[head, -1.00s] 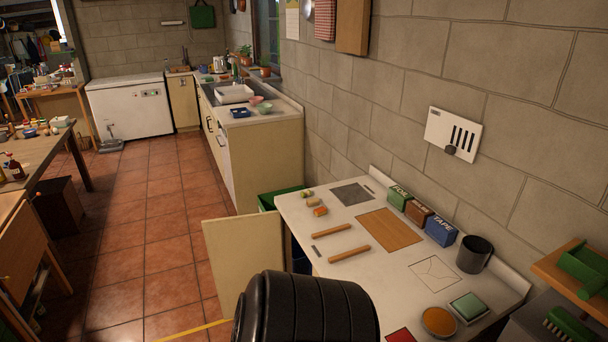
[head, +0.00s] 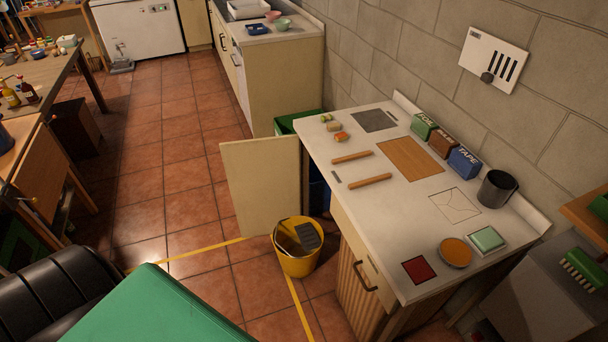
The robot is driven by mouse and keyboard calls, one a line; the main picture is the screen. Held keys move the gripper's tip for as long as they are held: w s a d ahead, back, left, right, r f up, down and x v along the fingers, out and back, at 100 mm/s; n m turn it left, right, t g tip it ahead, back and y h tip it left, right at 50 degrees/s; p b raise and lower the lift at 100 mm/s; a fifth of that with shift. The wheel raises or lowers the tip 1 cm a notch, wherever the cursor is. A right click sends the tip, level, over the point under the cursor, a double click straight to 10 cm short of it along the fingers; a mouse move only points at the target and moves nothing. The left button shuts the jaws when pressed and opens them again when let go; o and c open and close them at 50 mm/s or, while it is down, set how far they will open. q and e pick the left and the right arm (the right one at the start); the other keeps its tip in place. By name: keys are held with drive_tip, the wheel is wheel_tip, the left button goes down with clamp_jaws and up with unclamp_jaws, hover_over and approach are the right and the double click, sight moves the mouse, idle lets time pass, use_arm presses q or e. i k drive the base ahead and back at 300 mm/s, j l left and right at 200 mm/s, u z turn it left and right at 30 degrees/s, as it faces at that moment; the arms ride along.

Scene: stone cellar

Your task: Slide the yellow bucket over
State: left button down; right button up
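The yellow bucket (head: 298,262) stands upright on the tiled floor, in front of the counter's open cabinet. A dark grey, flat-headed tool (head: 308,236) sticks up at its rim, and its inside is partly in shadow. The bucket stands beside where two yellow floor lines meet. Neither of my grippers shows in the head view, so nothing is seen touching the bucket.
An open cabinet door (head: 262,186) stands just behind the bucket. The white counter (head: 400,225) with several items is to the right. A green box-like surface (head: 150,310) fills the lower left foreground. Tiled floor (head: 165,205) is clear to the left.

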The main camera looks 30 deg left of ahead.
sight(295, 263)
drive_tip(key=u, duration=1.05)
drive_tip(key=j+z, duration=0.1)
drive_tip(key=z, duration=0.3)
drive_tip(key=j+z, duration=0.15)
drive_tip(key=z, duration=0.2)
drive_tip(key=j+z, duration=0.1)
drive_tip(key=z, duration=0.3)
drive_tip(key=j+z, duration=0.1)
drive_tip(key=z, duration=0.25)
drive_tip(key=k+j, duration=0.2)
drive_tip(key=j, duration=0.15)
drive_tip(key=k+j, duration=0.25)
drive_tip(key=j, duration=0.15)
drive_tip(key=k+j, duration=0.2)
drive_tip(key=j, duration=0.15)
